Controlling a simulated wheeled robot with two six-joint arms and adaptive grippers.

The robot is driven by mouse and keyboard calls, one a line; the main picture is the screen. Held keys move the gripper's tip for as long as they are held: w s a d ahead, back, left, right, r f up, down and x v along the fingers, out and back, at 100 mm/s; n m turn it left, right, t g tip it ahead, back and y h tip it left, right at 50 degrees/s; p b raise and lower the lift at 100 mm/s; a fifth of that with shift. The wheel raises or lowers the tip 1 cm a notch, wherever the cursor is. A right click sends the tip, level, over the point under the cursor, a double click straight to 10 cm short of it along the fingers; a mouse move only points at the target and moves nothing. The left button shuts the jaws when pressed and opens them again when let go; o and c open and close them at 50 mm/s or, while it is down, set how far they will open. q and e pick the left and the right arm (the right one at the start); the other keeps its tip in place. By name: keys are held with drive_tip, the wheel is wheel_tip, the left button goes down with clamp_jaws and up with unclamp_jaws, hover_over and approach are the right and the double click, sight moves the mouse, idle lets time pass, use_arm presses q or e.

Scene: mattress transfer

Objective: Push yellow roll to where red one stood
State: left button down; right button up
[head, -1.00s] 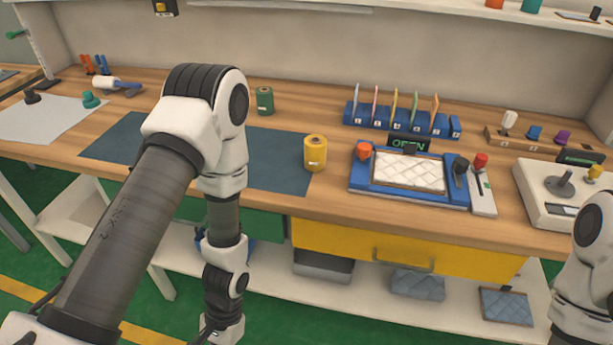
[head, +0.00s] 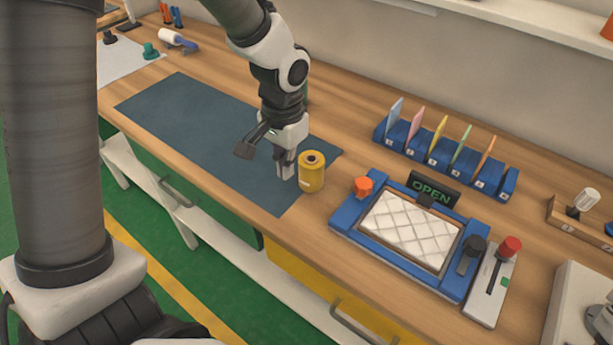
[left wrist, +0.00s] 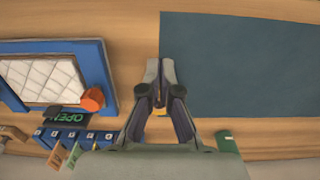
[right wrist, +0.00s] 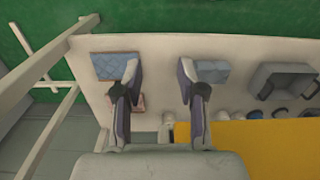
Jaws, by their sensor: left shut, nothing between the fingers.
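The yellow roll (head: 312,173) stands upright at the right edge of the dark mat (head: 200,130) in the head view. A little yellow (left wrist: 160,112) shows between and behind the fingers in the left wrist view. My left gripper (head: 285,166) is shut and empty, pointing down over the mat just left of the roll; I cannot tell whether it touches it. No red roll is in view. A green roll (left wrist: 228,143) shows in the left wrist view; my arm mostly hides it in the head view. My right gripper (right wrist: 158,72) is open and empty above the lower shelf.
Right of the roll is a blue-framed press (head: 345,232) with a quilted white pad and an orange knob (head: 363,187). An OPEN sign (head: 432,190) stands behind it. A blue rack (head: 440,160) of coloured cards is farther back. The mat's left part is clear.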

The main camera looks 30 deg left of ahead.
sight(314, 167)
use_arm(q)
wheel_tip(314, 167, down, 10)
drive_tip(key=shift+r+b, duration=0.15)
drive_tip(key=shift+b, duration=0.3)
drive_tip(key=w+p, duration=0.1)
drive_tip(key=w, duration=0.2)
drive_tip(key=shift+w+d+r+p, duration=0.1)
drive_tip(key=shift+w+r+p, duration=0.1)
drive_tip(key=shift+r+p, duration=0.15)
drive_tip(key=shift+w+d, duration=0.1)
drive_tip(key=shift+w, duration=0.3)
drive_tip(key=shift+f, duration=0.1)
drive_tip(key=w+p, duration=0.2)
drive_tip(key=w, duration=0.1)
drive_tip(key=w+p, duration=0.1)
drive_tip(key=w, duration=0.1)
drive_tip(key=shift+w+d+r+p, duration=0.1)
drive_tip(key=shift+d+r+p, duration=0.1)
drive_tip(key=shift+r+p, duration=0.15)
drive_tip(key=w, duration=0.8)
drive_tip(key=w+d, duration=0.1)
drive_tip(key=w, duration=0.3)
drive_tip(key=shift+w+d+f, duration=0.1)
drive_tip(key=shift+w+f, duration=0.2)
drive_tip(key=shift+f, duration=0.1)
